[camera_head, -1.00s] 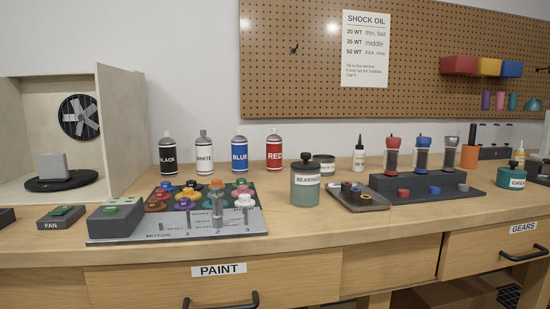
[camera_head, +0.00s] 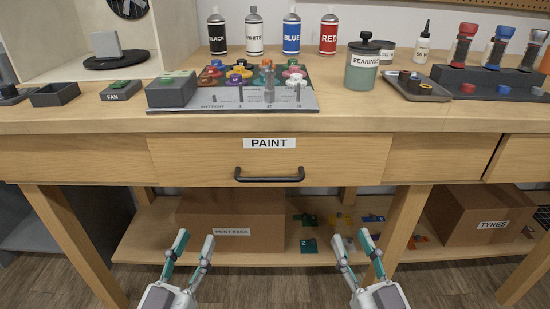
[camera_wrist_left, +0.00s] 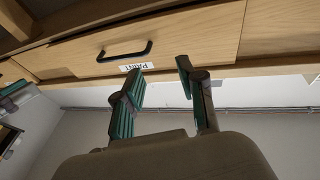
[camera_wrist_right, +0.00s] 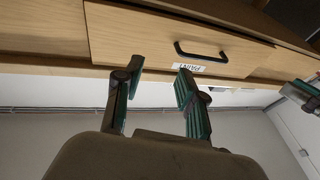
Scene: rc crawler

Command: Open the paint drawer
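The paint drawer (camera_head: 200,160) is shut under the bench top. It has a white PAINT label (camera_head: 269,143) and a black bar handle (camera_head: 269,175) below it. The handle also shows in the left wrist view (camera_wrist_left: 124,53) and the right wrist view (camera_wrist_right: 200,53). My left gripper (camera_head: 196,238) is open and empty, below and to the left of the handle. My right gripper (camera_head: 353,238) is open and empty, below and to the right of it. Both are apart from the drawer front.
On the lower shelf stand a PAINT RAGS box (camera_head: 220,212), several loose coloured parts and a TYRES box (camera_head: 488,222). The space before the drawer is clear.

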